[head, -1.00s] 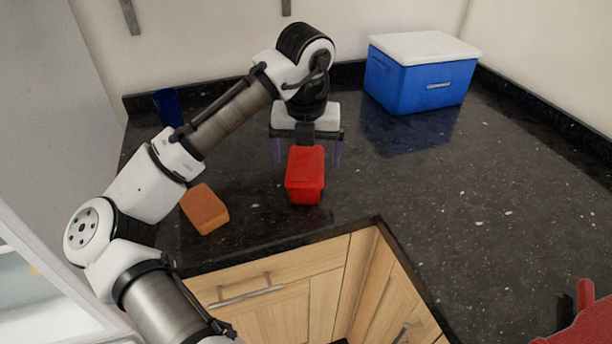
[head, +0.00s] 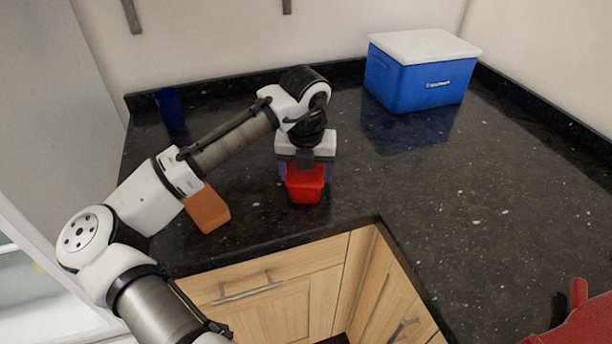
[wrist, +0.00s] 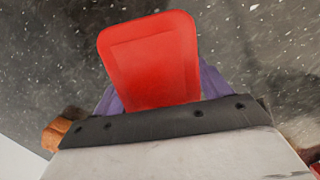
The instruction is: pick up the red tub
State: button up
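The red tub (head: 305,186) stands upright on the dark granite counter, near its front edge. My gripper (head: 306,178) is lowered over the tub from above, with a purple finger on each side of it. In the wrist view the tub's red lid (wrist: 152,60) fills the upper middle, between the two purple fingers. The fingers look spread around the tub; their tips are hidden behind it, so contact cannot be made out.
An orange sponge-like block (head: 208,210) lies left of the tub, partly behind my arm. A blue cooler (head: 418,85) with a white lid stands at the back right. A dark blue cup (head: 170,108) stands at the back left. The counter (head: 440,190) right of the tub is clear.

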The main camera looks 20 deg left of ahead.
jog(key=c, duration=0.8)
jog(key=shift+r, duration=0.1)
jog(key=shift+c, duration=0.2)
